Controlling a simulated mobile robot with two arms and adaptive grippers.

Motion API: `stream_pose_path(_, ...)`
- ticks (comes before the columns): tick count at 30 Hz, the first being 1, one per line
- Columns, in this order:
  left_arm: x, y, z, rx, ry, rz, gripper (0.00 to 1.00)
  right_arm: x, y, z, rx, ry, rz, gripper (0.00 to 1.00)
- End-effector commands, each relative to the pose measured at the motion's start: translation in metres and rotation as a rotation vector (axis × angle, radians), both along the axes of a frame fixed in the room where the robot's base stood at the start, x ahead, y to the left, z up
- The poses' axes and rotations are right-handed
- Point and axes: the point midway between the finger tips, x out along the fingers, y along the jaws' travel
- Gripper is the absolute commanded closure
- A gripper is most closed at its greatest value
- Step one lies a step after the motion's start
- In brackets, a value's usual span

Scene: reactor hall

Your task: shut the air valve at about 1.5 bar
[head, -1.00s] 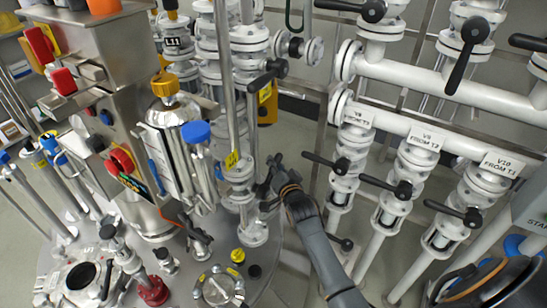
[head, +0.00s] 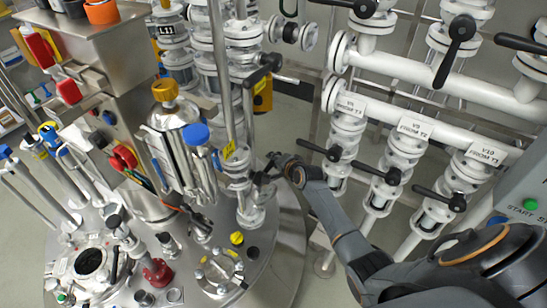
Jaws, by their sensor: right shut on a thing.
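A white flanged pipe with a valve (head: 238,183) stands on the steel vessel lid, left of the middle of the head view. My right gripper (head: 266,177) is beside this pipe, on its right side. It is shut on what looks like the small dark valve handle there, but the fingers and handle are small and partly hidden. I cannot tell the handle's exact angle or read a pressure in this view. My left gripper is not in view.
The round steel vessel lid (head: 268,262) carries several fittings, including a yellow cap (head: 237,239) and a red fitting (head: 157,272). A steel cabinet (head: 100,50) stands at left. White pipes with black-levered valves (head: 385,176) line the right side, near my right arm.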

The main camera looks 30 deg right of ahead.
Motion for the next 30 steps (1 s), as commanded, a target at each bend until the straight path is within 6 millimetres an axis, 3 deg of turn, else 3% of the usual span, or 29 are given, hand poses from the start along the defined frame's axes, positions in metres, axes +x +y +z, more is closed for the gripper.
stream_pose_path(1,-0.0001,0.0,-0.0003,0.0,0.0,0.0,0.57,-0.0054,0.0003,-0.0106,0.007,0.024,0.001,1.0)
stream_pose_path(14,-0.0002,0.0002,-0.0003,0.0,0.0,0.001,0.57,-0.006,0.0006,-0.0126,0.012,0.032,0.003,1.0)
stream_pose_path(15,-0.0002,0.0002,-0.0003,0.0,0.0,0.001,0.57,-0.0061,0.0007,-0.0126,0.012,0.032,0.003,0.76)
stream_pose_path(18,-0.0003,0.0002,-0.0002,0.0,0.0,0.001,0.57,-0.0057,0.0008,-0.012,0.012,0.031,0.003,0.56)
stream_pose_path(30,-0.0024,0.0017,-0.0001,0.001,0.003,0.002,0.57,-0.0056,0.0007,-0.0044,0.011,0.017,0.002,0.56)
